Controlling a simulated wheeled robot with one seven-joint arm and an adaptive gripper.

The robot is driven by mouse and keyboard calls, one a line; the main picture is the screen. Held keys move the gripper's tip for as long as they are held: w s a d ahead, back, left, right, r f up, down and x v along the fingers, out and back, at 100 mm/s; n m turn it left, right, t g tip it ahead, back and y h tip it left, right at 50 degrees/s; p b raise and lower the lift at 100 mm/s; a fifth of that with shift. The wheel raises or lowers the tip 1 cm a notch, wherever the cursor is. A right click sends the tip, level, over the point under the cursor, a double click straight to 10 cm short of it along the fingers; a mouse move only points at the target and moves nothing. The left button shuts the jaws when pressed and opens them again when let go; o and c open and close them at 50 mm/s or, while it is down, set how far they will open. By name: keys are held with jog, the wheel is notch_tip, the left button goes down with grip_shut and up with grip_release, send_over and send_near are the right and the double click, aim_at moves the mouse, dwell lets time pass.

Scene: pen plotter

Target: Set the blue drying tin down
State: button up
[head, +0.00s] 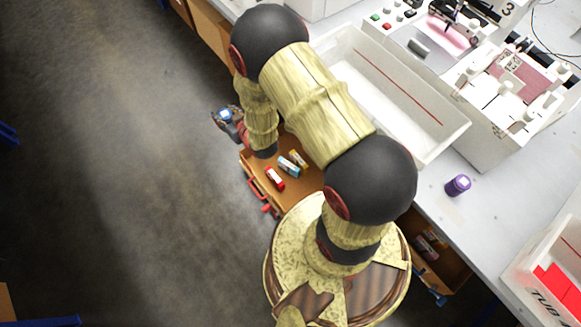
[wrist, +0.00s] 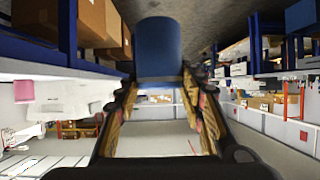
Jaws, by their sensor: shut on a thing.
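The blue drying tin (wrist: 158,48) stands out between the fingertips of my gripper (wrist: 160,88) in the wrist view. My gripper is shut on it. In the head view the blue tin (head: 226,114) is small and partly hidden by the gripper, at the far end of my arm. It is out over the floor side, to the left of the bench and above and left of the brown open drawer or tray (head: 312,183). The tin appears held in the air, with nothing seen touching it but the fingers.
Red (head: 275,178), light blue (head: 288,167) and yellow (head: 298,158) tins lie in the brown drawer. A purple tin (head: 458,185) stands on the grey bench (head: 475,220). A white tub (head: 440,140) looks empty. Plotter machines (head: 520,100) stand behind. The floor at left is clear.

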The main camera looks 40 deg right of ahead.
jog(key=w+d+f+b, duration=0.2)
jog(key=w+d+f, duration=0.2)
jog(key=w+f, duration=0.6)
jog(key=d+f+b, duration=0.1)
jog(key=d+f, duration=0.2)
jog(key=f, duration=0.8)
jog(key=w+d+f+n+y+b, duration=0.1)
jog(key=d+f, duration=0.2)
jog(key=f, duration=0.9)
jog(key=d+f+n+y+b, duration=0.1)
jog(key=d+f+b, duration=0.1)
jog(key=f, duration=1)
jog(key=shift+w+d, duration=0.4)
jog(key=shift+d, duration=0.25)
notch_tip(320, 180, down, 19)
jog(key=b, duration=0.7)
jog(key=shift+s+r+b, duration=0.1)
jog(key=shift+b, duration=0.3)
jog(key=shift+r, duration=0.1)
jog(key=o, duration=1.2)
